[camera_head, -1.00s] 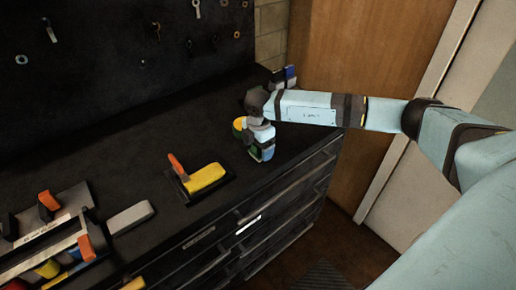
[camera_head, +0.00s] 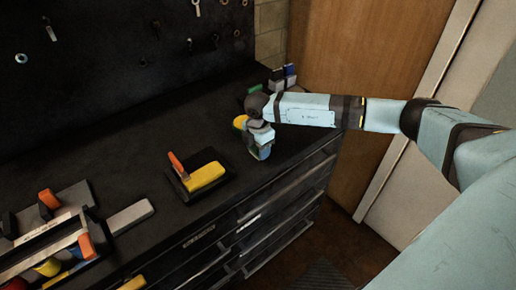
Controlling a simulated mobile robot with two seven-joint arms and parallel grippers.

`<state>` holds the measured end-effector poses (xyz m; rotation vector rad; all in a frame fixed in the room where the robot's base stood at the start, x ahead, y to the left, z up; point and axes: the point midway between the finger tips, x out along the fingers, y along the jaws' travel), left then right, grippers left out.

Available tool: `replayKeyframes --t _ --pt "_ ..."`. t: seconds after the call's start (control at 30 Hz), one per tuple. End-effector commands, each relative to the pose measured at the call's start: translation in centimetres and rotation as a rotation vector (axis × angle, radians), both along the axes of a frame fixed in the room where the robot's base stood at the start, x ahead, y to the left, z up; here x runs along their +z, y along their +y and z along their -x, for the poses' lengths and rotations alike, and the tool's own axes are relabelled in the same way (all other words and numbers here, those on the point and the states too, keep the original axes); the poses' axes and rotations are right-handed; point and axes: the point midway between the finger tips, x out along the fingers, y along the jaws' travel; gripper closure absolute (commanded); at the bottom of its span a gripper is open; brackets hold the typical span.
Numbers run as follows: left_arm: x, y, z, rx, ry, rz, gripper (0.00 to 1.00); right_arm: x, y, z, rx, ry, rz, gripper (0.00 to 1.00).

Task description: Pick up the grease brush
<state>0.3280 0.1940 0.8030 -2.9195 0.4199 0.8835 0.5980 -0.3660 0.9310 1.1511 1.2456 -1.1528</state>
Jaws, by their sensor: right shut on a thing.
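My right gripper (camera_head: 262,150) is over the far right part of the dark bench top, seen from behind and above. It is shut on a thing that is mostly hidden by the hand. A green piece (camera_head: 253,89) shows just behind the wrist and looks like part of the grease brush, but its link to the jaws is hidden. A yellow round thing (camera_head: 239,122) shows at the left side of the hand, partly covered. My left gripper is not in view.
A yellow block with an orange-handled piece sits on a black tray (camera_head: 224,187) mid-bench. A rack (camera_head: 45,236) with orange and black handles stands at front left, beside a grey block (camera_head: 130,217). Blue and white items (camera_head: 289,76) stand at the back corner. Drawers front the bench.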

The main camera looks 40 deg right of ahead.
Motion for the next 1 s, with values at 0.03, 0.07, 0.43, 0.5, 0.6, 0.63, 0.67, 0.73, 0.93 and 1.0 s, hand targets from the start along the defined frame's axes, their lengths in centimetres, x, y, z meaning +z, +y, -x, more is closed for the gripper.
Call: replayKeyframes --t 0.03,0.07,0.43,0.5,0.6,0.63,0.67,0.73,0.93,1.0 --pt "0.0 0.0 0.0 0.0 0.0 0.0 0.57 0.4 0.0 -0.1 0.0 -0.002 0.0 0.72" --pt "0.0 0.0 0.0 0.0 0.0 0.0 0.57 0.6 0.0 -0.1 0.0 -0.002 0.0 0.72" --pt "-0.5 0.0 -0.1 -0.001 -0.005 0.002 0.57 8.4 0.0 -0.1 0.001 -0.007 -0.002 0.72" --pt "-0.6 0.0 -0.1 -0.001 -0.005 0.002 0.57 10.5 0.0 -0.1 0.001 -0.007 -0.001 0.72" --pt "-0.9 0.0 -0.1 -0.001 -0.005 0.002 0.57 13.4 0.0 -0.1 0.002 -0.007 -0.001 0.72" --pt "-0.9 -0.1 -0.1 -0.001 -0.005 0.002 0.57 14.1 0.0 -0.1 0.002 -0.006 0.0 0.72" --pt "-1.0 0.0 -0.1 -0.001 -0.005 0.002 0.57 14.8 0.0 -0.1 0.001 -0.006 -0.001 0.72" --pt "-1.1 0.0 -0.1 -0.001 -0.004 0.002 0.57 16.3 0.0 -0.1 0.001 -0.006 0.0 0.72" --pt "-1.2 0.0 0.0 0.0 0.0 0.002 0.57 19.0 0.0 -0.1 0.0 -0.003 0.0 0.72" --pt "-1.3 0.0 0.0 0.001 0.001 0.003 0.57 19.4 0.0 -0.1 0.001 -0.003 0.0 0.72"
